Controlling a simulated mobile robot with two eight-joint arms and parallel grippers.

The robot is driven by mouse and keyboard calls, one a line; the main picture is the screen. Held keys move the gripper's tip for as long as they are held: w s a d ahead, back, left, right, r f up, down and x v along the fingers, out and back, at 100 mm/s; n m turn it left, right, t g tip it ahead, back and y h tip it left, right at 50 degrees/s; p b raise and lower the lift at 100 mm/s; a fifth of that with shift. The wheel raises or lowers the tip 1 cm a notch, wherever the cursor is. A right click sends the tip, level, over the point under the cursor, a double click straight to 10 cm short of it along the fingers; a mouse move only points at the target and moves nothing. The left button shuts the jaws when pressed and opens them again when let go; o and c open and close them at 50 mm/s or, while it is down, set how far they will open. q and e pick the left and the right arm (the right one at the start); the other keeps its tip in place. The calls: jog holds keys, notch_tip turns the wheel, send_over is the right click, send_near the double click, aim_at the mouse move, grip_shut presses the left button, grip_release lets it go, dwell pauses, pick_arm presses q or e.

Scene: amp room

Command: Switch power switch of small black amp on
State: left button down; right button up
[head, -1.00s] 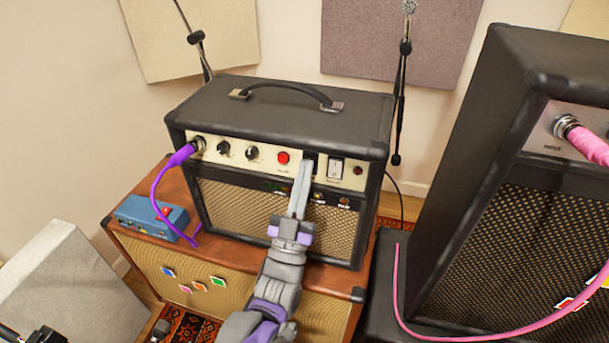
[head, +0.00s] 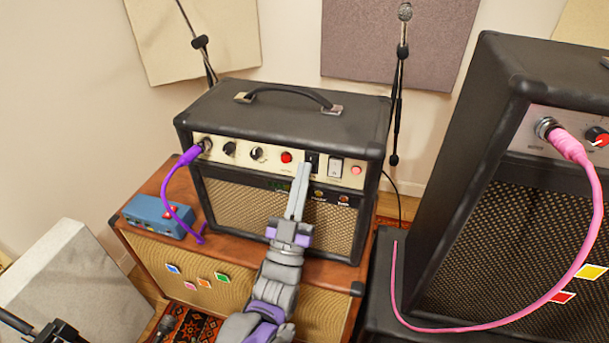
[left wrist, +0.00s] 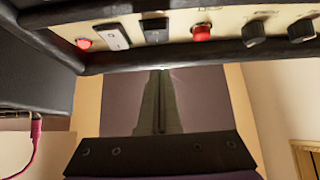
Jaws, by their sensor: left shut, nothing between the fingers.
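The small black amp (head: 285,112) stands on a brown wooden cabinet, with a cream control panel facing me. The panel holds a black rocker switch (head: 313,159), a white rocker switch (head: 336,168), a red button or lamp (head: 286,157) and a small bright pinkish-red lamp (head: 357,170). My left gripper (head: 305,169) is shut and empty, its tips close to the panel just below the black switch. I cannot tell whether they touch. In the left wrist view the panel is inverted, with the black switch (left wrist: 156,31) above the fingers (left wrist: 160,75). My right gripper is out of view.
A purple cable (head: 188,157) plugs into the amp's left end. A blue pedal (head: 150,217) sits on the cabinet (head: 270,310). A larger black amp (head: 480,230) with a pink cable (head: 592,215) stands close on the right. A microphone stand (head: 398,100) rises behind.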

pick_arm(q)
jog(key=s+a+f, duration=0.2)
jog(key=s+f, duration=0.2)
jog(key=s, duration=0.5)
jog(key=shift+a+f, duration=0.15)
jog(key=shift+a, duration=0.1)
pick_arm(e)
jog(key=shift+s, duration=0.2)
pick_arm(q)
jog(key=shift+s, duration=0.15)
